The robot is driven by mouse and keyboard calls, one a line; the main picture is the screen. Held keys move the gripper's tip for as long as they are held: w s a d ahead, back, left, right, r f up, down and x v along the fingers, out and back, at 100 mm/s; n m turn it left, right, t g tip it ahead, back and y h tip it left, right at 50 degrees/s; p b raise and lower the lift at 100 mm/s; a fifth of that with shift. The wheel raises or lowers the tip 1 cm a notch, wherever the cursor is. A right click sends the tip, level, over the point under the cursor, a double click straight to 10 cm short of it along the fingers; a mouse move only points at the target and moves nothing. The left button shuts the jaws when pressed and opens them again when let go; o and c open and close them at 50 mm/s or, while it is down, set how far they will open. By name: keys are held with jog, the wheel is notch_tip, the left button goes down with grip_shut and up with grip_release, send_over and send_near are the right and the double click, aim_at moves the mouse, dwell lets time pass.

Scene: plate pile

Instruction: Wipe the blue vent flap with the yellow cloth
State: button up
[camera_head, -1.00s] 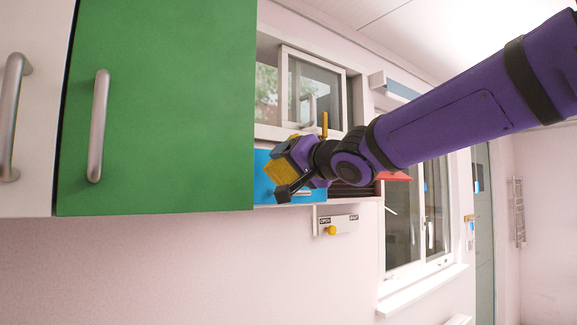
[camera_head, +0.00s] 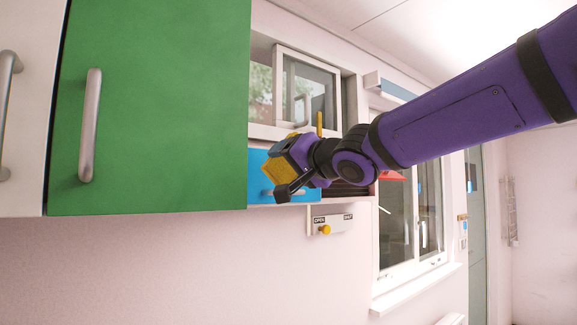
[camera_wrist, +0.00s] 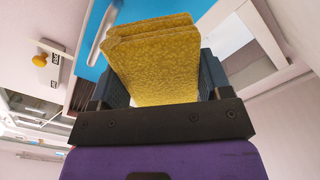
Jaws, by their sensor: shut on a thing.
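The blue vent flap (camera_head: 256,184) is set in the wall just right of the green cupboard door, with a silver bar handle on it. My gripper (camera_head: 284,167) is in front of it and hides part of it. My gripper is shut on the yellow cloth (camera_head: 277,172), which looks like a folded, thick pad. In the wrist view the cloth (camera_wrist: 155,60) sticks out between the fingers, with the blue flap (camera_wrist: 92,58) and its handle behind it. I cannot tell whether the cloth touches the flap.
The green cupboard door (camera_head: 150,110) with its long handle is close on the left. A small window (camera_head: 305,90) is above the flap. A box with an OPEN label and a yellow knob (camera_head: 325,230) is below it. A larger window (camera_head: 408,220) is at right.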

jog(key=shift+s+a+f+x, duration=0.1)
jog(key=shift+f+x, duration=0.05)
jog(key=shift+x, duration=0.9)
jog(key=shift+s+a+f+x, duration=0.1)
jog(key=shift+x, duration=0.95)
jog(key=shift+a+f+x, duration=0.1)
jog(key=shift+f+x, duration=0.05)
jog(key=shift+x, duration=0.9)
jog(key=shift+w+a, duration=0.3)
jog(key=shift+w, duration=0.15)
